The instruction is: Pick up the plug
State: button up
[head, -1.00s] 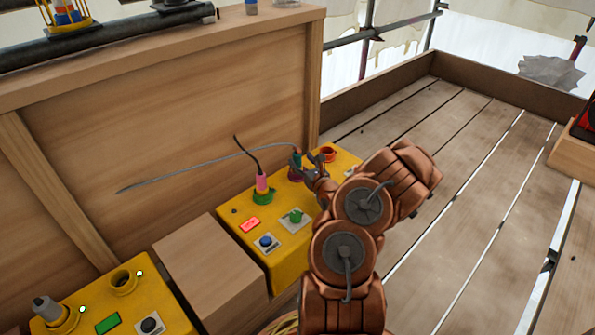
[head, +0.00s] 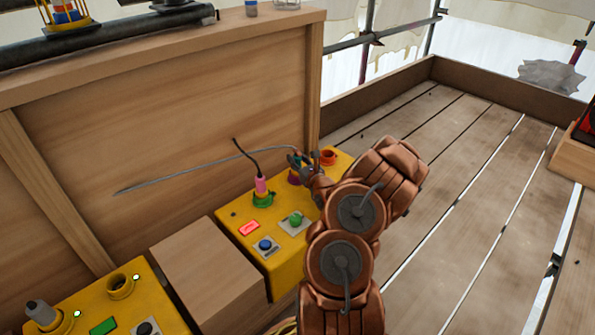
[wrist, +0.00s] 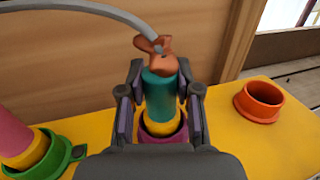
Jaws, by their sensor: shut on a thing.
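The plug (wrist: 160,93) between my fingers has a teal body, a yellow lower band and an orange-brown top with a grey cable. It stands upright in a purple socket (wrist: 165,135) on the yellow box. My gripper (wrist: 160,105) is shut on the plug's teal body, with a finger on each side. In the head view my gripper (head: 303,165) is at the box's far end, and the arm partly hides the plug. A second plug (head: 261,184), pink with a dark cable, stands in a green socket (head: 263,200) to the left.
An empty orange socket (wrist: 259,101) is right of the held plug. The yellow box (head: 262,228) carries a red label, a blue button and a green knob. A wooden panel (head: 180,120) rises close behind. A wooden block (head: 205,265) separates it from another yellow box (head: 150,295).

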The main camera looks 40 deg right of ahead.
grip_shut()
